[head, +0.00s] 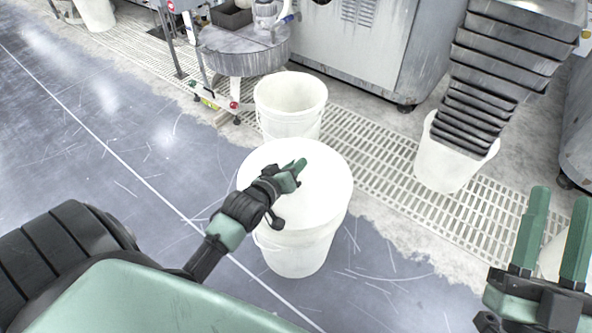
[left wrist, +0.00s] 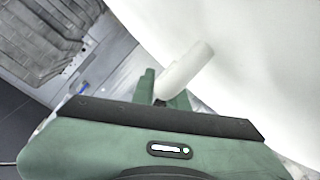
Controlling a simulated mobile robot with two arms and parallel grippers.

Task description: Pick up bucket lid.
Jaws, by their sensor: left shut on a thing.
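A white bucket (head: 298,255) stands on the floor in the middle of the head view. A flat round white lid (head: 322,195) covers its top. My left gripper (head: 298,167) is over the lid, which it partly hides. In the left wrist view my left gripper (left wrist: 162,92) is shut on a white cylindrical handle (left wrist: 184,73). A large white surface (left wrist: 250,60) fills the right of that view; I cannot tell how the handle joins it. My right gripper (head: 560,200) is open and empty at the right edge, away from the bucket.
An open white bucket (head: 290,100) stands just behind. Another white bucket (head: 440,165) holds a stack of grey trays (head: 500,75). A round platform (head: 243,55) and a metal cabinet (head: 350,45) stand at the back. The floor (head: 90,140) on the left is clear.

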